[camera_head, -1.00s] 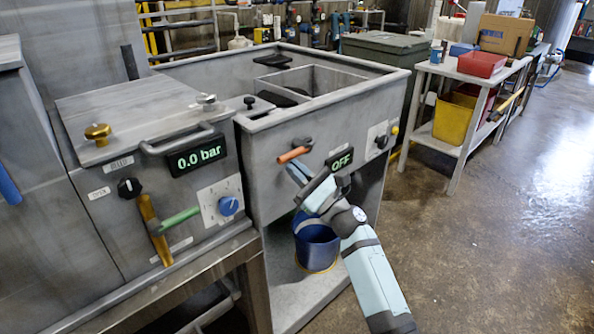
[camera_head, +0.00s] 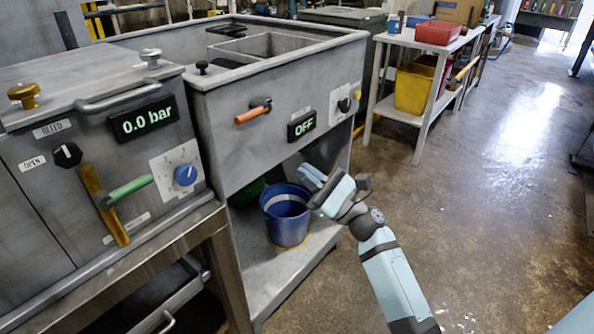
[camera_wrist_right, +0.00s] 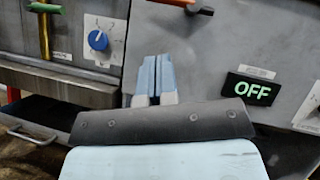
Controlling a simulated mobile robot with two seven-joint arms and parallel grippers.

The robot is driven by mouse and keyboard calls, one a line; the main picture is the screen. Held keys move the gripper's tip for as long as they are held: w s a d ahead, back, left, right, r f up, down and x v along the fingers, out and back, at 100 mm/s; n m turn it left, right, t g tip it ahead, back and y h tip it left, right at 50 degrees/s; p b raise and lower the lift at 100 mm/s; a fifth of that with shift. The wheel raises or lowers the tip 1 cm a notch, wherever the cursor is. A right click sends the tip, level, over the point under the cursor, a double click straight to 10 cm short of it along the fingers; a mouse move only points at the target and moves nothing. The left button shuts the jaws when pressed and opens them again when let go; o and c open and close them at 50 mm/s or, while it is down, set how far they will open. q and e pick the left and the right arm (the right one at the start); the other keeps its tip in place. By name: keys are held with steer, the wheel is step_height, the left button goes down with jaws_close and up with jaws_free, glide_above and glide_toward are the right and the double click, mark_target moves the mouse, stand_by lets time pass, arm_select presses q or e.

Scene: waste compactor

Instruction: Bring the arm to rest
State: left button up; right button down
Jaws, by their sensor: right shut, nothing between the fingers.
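My right gripper (camera_head: 312,175) is in front of the compactor (camera_head: 225,150), low and to the right of the orange-handled lever (camera_head: 253,112), apart from it. In the right wrist view its two light blue fingers (camera_wrist_right: 154,78) are together with nothing between them, pointing toward the grey front panel. The display reading OFF (camera_head: 301,125) is just above the gripper in the head view. My right arm reaches in from the bottom right. My left gripper is in neither view.
A blue bucket (camera_head: 287,215) stands on the shelf under the compactor, just left of the gripper. A 0.0 bar display (camera_head: 143,120) and a green-handled lever (camera_head: 125,190) are at the left. A table (camera_head: 428,40) stands behind right. The floor at right is clear.

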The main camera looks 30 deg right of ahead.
stand_by(0.5)
steer(key=s+a+f+n+g+h, duration=0.25)
steer(key=s+a+f+n, duration=0.25)
steer(key=s+a+n, duration=0.45)
steer(key=s+a+f+n+g+h, duration=0.2)
steer(key=s+a+f+n+h, duration=0.25)
steer(key=n, duration=0.85)
steer(key=s+a+r+n+y, duration=0.1)
steer(key=s+a+n, duration=0.3)
steer(key=n, duration=0.2)
arm_select(q)
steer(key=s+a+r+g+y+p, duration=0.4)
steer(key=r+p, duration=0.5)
steer(key=p, duration=2.6)
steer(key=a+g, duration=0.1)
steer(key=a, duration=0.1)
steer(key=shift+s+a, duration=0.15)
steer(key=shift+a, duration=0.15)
arm_select(e)
steer(key=s+d+r+g+h, duration=0.4)
steer(key=d+r, duration=0.2)
steer(key=r, duration=0.2)
steer(key=shift+d+r+m+g, duration=0.35)
steer(key=shift+r+m, duration=0.05)
steer(key=shift+m, duration=0.05)
